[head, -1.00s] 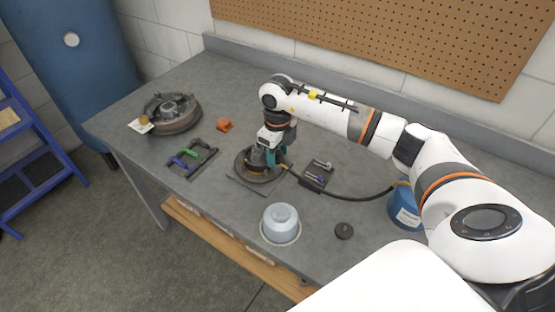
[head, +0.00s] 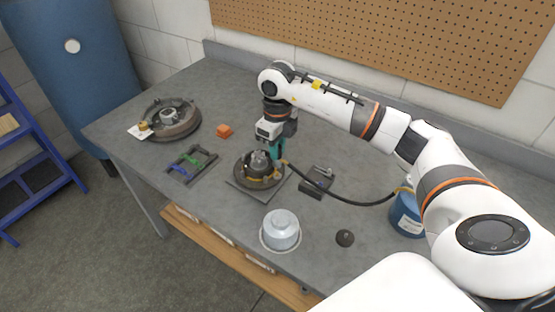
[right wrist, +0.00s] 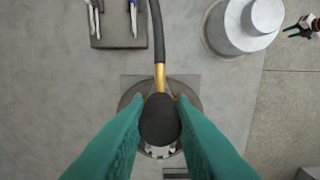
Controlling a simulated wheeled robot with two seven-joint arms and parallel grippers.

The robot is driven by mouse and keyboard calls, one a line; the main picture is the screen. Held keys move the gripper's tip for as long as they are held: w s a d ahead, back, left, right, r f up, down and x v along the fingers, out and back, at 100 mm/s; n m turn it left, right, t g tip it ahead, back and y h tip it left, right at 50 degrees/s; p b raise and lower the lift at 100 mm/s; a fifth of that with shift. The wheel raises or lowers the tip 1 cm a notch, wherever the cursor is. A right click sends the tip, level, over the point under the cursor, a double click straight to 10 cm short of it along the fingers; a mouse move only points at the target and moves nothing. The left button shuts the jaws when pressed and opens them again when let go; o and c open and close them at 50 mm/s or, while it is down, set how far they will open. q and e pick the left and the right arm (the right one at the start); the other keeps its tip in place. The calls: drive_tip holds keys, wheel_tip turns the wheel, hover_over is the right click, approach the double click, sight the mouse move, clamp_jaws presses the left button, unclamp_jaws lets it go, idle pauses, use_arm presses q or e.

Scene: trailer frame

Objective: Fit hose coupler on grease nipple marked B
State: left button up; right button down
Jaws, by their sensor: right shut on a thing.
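My right gripper (head: 277,152) has its green fingers shut on the hose coupler. In the right wrist view the coupler (right wrist: 160,119) is a dark rounded body between the fingers, with a brass fitting and a black hose (right wrist: 157,35) leading away from it. In the head view the hose (head: 350,203) runs to a blue container (head: 406,214). The gripper is above the back right edge of a round metal hub (head: 258,168) on a square plate. I cannot make out the grease nipples or the B mark.
A tray with tools (head: 317,181) lies right of the hub. A pale lidded pot (head: 281,231) and a dark knob (head: 345,238) stand in front. A second drum (head: 172,120), an orange block (head: 224,131) and a coloured-handled rack (head: 187,164) are on the left.

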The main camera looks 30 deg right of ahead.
wheel_tip(320, 180, up, 6)
drive_tip(key=shift+f+b, duration=0.15)
drive_tip(key=shift+b, duration=0.2)
drive_tip(key=shift+r+p, duration=1.1)
drive_tip(key=shift+r, duration=0.6)
